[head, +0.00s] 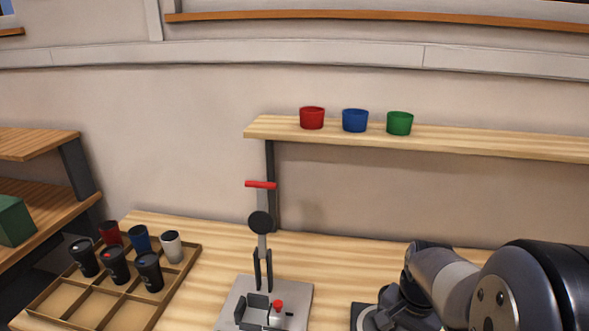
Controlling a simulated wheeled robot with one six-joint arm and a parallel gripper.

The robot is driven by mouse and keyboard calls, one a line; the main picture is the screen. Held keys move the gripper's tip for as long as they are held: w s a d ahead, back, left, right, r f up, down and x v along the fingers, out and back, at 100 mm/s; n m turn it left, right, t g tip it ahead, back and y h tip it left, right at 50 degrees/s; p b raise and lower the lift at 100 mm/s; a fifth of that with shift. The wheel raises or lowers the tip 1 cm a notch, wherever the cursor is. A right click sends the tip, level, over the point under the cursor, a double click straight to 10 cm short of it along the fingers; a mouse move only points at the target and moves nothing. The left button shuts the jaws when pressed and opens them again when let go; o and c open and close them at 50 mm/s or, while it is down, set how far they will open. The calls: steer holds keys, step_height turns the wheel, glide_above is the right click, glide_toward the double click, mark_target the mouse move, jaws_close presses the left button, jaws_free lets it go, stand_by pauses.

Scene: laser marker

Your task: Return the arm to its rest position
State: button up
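My arm (458,286) shows at the lower right in the head view, its dark and grey links folded low over the right part of the table. I cannot make out my gripper's fingers. The laser marker (234,306) stands on the table at the bottom centre. It has a grey base plate, an upright with a black disc, a red bar on top and a small red knob low on its right. My visible arm links are to its right, apart from it.
A compartmented tray (184,268) at left holds several dark, red, blue and white cups, with its front compartments empty. Red (312,118), blue (355,120) and green (400,123) pots stand on the shelf (480,142). A green box (14,221) sits on the left rack. The table behind the marker is clear.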

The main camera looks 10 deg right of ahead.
step_height(320, 180, down, 10)
steer(key=shift+w+a+f+b, duration=0.1)
steer(key=shift+f+b, duration=0.1)
steer(key=shift+b, duration=0.2)
stand_by(0.3)
